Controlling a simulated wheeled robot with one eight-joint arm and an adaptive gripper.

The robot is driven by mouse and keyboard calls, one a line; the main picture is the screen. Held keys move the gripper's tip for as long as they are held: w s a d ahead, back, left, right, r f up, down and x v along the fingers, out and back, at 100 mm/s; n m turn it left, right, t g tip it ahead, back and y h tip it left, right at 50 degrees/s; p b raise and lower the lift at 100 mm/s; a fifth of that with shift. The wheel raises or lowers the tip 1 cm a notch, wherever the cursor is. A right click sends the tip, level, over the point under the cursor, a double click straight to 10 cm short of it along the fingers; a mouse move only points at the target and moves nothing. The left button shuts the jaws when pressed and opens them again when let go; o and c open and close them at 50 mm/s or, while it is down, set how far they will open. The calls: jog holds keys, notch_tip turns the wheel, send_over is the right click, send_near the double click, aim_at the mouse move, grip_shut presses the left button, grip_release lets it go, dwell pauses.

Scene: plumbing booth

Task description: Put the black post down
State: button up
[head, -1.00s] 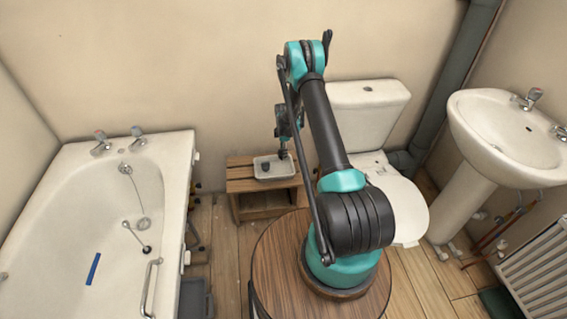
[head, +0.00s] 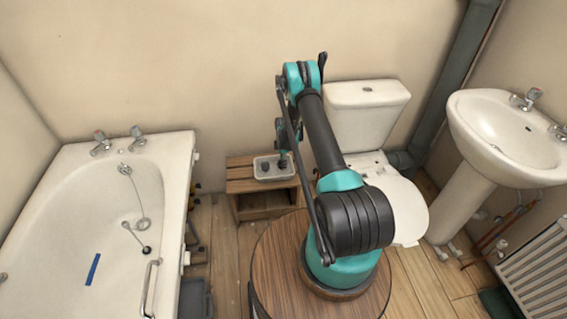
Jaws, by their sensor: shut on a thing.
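My gripper (head: 282,157) hangs from the end of my teal and black arm, pointing down over the right part of a small grey tray (head: 258,175). It is shut on a dark piece that I take to be the black post; it is very small here and mostly merges with the fingers. I cannot tell whether the post touches the tray floor. A small dark thing lies in the left part of the tray. The tray rests on a wooden stool (head: 240,187) against the back wall.
A white bathtub (head: 60,235) with a blue strip (head: 93,269) in it stands at the left. A toilet (head: 365,110) is just right of the stool, and a basin (head: 510,140) with a radiator (head: 535,265) farther right. Bare floorboards (head: 230,240) lie before the stool.

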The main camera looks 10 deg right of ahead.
jog(key=o, duration=1.1)
jog(key=shift+o, duration=0.2)
jog(key=s+r+m+t, duration=0.1)
jog(key=s+r+m, duration=0.15)
jog(key=r, duration=1.05)
jog(key=s+r+m, duration=0.2)
jog(key=s+r, duration=0.1)
jog(key=r, duration=1.1)
jog(key=s+d+r+m+t, duration=0.15)
jog(key=s+r+m, duration=0.25)
jog(key=s+r, duration=0.65)
jog(key=s+r+m, duration=0.1)
jog(key=s+m, duration=0.2)
jog(key=s, duration=0.5)
jog(key=s+d+r+m+t, duration=0.1)
jog(key=s+r+m, duration=0.1)
jog(key=s, duration=0.7)
jog(key=s+r+m, duration=0.1)
jog(key=s+m, duration=0.3)
jog(key=s, duration=0.4)
jog(key=shift+s+d+r+t, duration=0.2)
jog(key=shift+s+r+t, duration=0.15)
jog(key=shift+m, duration=0.25)
